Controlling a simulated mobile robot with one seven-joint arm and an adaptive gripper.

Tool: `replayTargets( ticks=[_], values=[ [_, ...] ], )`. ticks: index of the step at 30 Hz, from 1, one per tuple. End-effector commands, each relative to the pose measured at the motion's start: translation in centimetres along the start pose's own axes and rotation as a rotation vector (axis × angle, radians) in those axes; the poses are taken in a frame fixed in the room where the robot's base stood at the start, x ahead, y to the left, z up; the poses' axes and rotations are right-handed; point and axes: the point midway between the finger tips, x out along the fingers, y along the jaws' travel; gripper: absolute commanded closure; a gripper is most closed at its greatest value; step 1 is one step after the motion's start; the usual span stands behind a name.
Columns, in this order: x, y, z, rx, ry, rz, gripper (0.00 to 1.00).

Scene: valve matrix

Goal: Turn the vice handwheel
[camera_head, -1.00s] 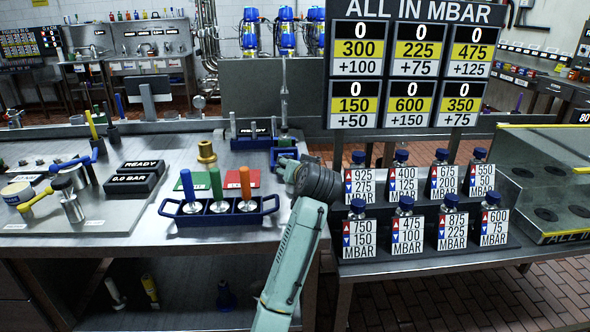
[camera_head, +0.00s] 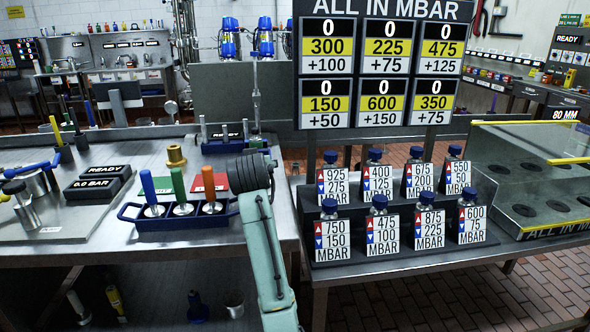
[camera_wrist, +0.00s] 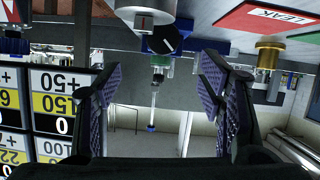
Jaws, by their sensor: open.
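In the wrist view, which shows the bench upside down, my gripper (camera_wrist: 158,92) is open and empty, its two purple-padded fingers wide apart. Beyond them, near the top, is a dark round knob with a white line (camera_wrist: 167,38), which looks like the vice handwheel. A slim silver stem with a green collar (camera_wrist: 158,64) appears between the fingers, farther off. In the head view this stem (camera_head: 256,108) stands at the back of the bench. My dark wrist hides my fingers and the knob there.
A blue tray (camera_head: 128,213) with blue, green and orange handled tools stands left of my wrist. Behind it are a brass fitting (camera_head: 176,155) and a red card (camera_head: 209,182). Bottles with pressure labels (camera_head: 380,204) stand on a rack at right, below the pressure board (camera_head: 381,73).

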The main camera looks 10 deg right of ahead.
Motion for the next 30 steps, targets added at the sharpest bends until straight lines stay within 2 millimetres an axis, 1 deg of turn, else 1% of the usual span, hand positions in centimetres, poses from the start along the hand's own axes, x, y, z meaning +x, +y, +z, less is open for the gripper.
replayTargets(
  ticks=[1, 5, 8, 15, 19, 24, 30],
  values=[
    [0.2, -0.5, 0.0, -0.010, -0.001, -0.001, 0.38],
    [1.3, -0.6, -0.1, -0.012, -0.003, 0.000, 0.38],
    [3.0, -0.6, -0.1, -0.012, -0.004, 0.000, 0.38],
    [7.6, -0.5, -0.2, -0.012, -0.004, -0.001, 0.38],
    [9.4, -0.6, -0.2, -0.011, -0.003, -0.001, 0.38],
    [10.6, -0.6, 0.0, -0.010, -0.001, -0.002, 0.38],
    [10.8, -0.6, 0.0, -0.010, 0.000, -0.002, 0.38]
  ],
)
